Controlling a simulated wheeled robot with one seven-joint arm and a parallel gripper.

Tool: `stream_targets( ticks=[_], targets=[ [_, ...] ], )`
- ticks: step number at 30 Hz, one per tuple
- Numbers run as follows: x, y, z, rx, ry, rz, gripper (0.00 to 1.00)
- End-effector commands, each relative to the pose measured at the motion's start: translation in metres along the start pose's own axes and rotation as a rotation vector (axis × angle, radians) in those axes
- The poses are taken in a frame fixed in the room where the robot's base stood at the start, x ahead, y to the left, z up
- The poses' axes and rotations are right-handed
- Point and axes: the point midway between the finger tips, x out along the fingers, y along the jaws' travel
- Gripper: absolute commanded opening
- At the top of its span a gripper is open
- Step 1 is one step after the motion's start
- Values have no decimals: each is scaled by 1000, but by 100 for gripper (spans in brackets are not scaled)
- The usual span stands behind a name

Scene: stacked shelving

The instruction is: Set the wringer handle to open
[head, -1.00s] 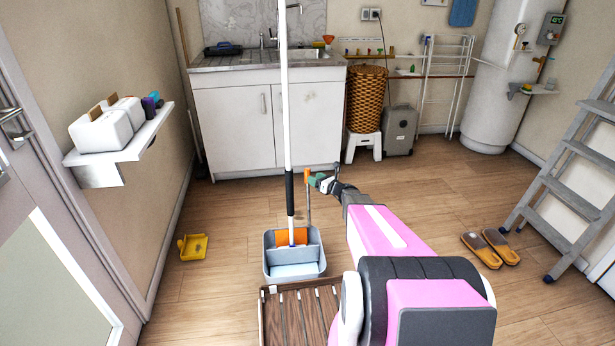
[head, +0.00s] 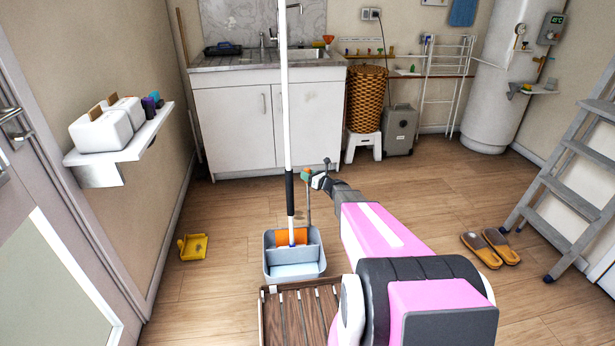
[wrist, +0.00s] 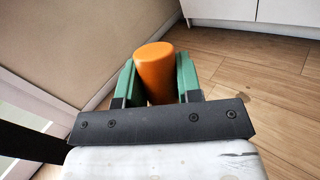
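The wringer handle is an upright lever with an orange grip, rising from the back right of the grey mop bucket (head: 295,268). In the wrist view its orange grip (wrist: 157,72) stands between the two green fingers of my gripper (wrist: 160,85) and leans a little to the left. The grip fills the space between the fingers, with no clear gap on either side. In the head view my gripper (head: 308,175) is at the top of the lever and hides most of the grip. The lever's lower part (head: 309,212) shows below it.
A mop with a white pole (head: 286,110) stands in the bucket, just left of the lever. A slatted wooden rack (head: 285,320) lies in front of the bucket. A yellow dustpan (head: 193,247) and slippers (head: 490,248) are on the floor. Floor behind the bucket is clear.

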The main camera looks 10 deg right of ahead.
Motion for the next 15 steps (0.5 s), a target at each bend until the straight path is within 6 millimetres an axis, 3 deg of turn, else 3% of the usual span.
stream_targets(
  ticks=[5,15],
  targets=[
    [-12,13,1,-34,-35,10,0],
    [-56,55,0,-191,-195,43,0]
  ],
)
